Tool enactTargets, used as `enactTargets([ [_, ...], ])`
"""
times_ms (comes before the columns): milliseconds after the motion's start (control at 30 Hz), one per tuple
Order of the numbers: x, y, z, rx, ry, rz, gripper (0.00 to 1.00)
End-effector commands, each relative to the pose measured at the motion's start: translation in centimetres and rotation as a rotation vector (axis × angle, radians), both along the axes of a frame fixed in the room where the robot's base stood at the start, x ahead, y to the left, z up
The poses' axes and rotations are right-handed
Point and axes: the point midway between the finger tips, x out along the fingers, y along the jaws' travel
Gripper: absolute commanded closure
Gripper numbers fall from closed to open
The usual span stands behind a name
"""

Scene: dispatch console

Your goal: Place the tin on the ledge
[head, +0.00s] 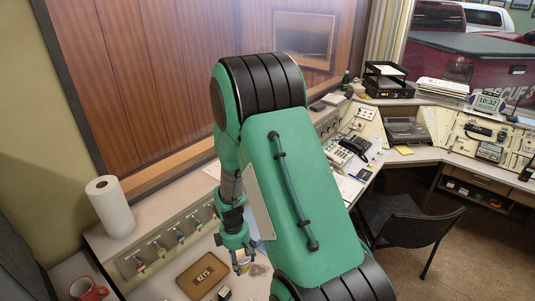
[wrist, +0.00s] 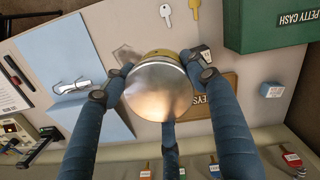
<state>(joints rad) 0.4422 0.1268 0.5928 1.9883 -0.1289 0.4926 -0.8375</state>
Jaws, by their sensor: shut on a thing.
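The tin (wrist: 158,92) is round, with a shiny metal face and a gold-coloured side. My gripper (wrist: 157,76) has its dark blue fingers closed around the tin, which hides part of the desk below. In the head view my gripper (head: 240,260) is low over the desk, beside the KEYS board; my green arm covers much of the view and the tin is hard to make out there. The ledge (head: 168,205) is the raised shelf along the wood-panelled wall, behind my gripper, with tagged keys hanging on its front.
A paper towel roll (head: 111,206) stands on the ledge's left end. A chair (head: 405,225) stands right.

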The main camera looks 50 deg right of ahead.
Motion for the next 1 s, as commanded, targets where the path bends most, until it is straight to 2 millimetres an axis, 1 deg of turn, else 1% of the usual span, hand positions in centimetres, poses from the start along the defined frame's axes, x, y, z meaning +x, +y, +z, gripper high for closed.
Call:
enactTargets([
  [33,1.5,-0.1,1.3,0.000,-0.004,0.055,0.81],
  [333,9.3,0.1,5.9,-0.003,-0.013,0.411,0.81],
  [600,16.3,1.0,9.8,-0.011,-0.014,0.730,0.81],
  [800,21.2,2.2,12.5,-0.019,-0.011,0.963,0.81],
  [1000,24.9,3.3,14.5,-0.026,-0.007,1.145,0.81],
])
